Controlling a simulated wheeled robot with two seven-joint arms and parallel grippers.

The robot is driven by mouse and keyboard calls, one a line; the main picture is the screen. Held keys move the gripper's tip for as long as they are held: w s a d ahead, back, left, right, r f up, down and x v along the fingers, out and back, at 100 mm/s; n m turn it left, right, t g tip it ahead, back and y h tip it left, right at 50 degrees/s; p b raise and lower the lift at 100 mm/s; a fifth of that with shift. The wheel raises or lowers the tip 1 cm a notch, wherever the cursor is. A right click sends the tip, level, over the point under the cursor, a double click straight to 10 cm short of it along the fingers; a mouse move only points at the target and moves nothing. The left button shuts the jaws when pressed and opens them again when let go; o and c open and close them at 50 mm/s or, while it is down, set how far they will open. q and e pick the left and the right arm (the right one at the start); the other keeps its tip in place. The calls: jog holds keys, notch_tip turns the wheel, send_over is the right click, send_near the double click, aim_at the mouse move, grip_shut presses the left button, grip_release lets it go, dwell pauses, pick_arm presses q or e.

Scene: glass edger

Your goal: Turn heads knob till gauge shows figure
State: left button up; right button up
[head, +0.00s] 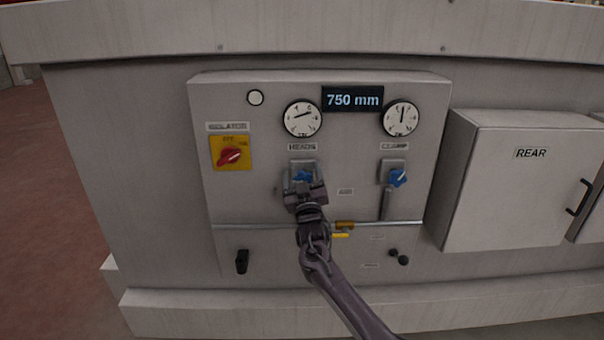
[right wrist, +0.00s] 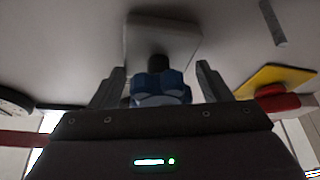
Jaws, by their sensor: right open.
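The blue HEADS knob (head: 303,176) sits on a grey mount under the HEADS label, partly hidden by my right gripper (head: 304,187). In the right wrist view the blue knob (right wrist: 160,90) stands between the two fingers of my right gripper (right wrist: 160,88). The fingers are open, one on each side, with a gap to the knob. The HEADS gauge (head: 302,118) is a round white dial above the knob. Its needle points right and slightly up; the small figures are hard to read. My left gripper is not in view.
A second gauge (head: 401,118) sits above a blue CLAMP knob (head: 397,177) at the right. A display (head: 352,99) reads 750 mm. A red isolator switch (head: 231,157) on a yellow plate is at the left.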

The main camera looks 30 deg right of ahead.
jog(key=shift+c, duration=0.4)
jog(key=c, duration=0.9)
jog(key=shift+f+m+b, duration=0.25)
jog(key=shift+m+b, duration=0.25)
jog(key=shift+b, duration=0.15)
jog(key=m+g+h+b, duration=0.1)
jog(key=m+b, duration=0.2)
jog(key=m+g+h+b, duration=0.1)
jog(key=m+h+b, duration=0.1)
jog(key=m+b, duration=0.1)
jog(key=m+g+h+b, duration=0.1)
jog(key=m+h+b, duration=0.1)
jog(key=m+b, duration=0.2)
jog(key=shift+s+d+f+m+g, duration=0.1)
jog(key=shift+d+f+m+g, duration=0.05)
jog(key=shift+m+g, duration=0.25)
jog(key=shift+s+d+m+g+h+b, duration=0.1)
jog(key=shift+m+g+h+b, duration=0.25)
jog(key=shift+m+g+b, duration=0.7)
jog(key=shift+d+m+g+h+b, duration=0.15)
jog(key=shift+m+h+b, duration=0.35)
jog(key=shift+m, duration=1.15)
jog(key=shift+y, duration=0.25)
jog(key=o, duration=1)
jog(key=shift+r, duration=0.2)
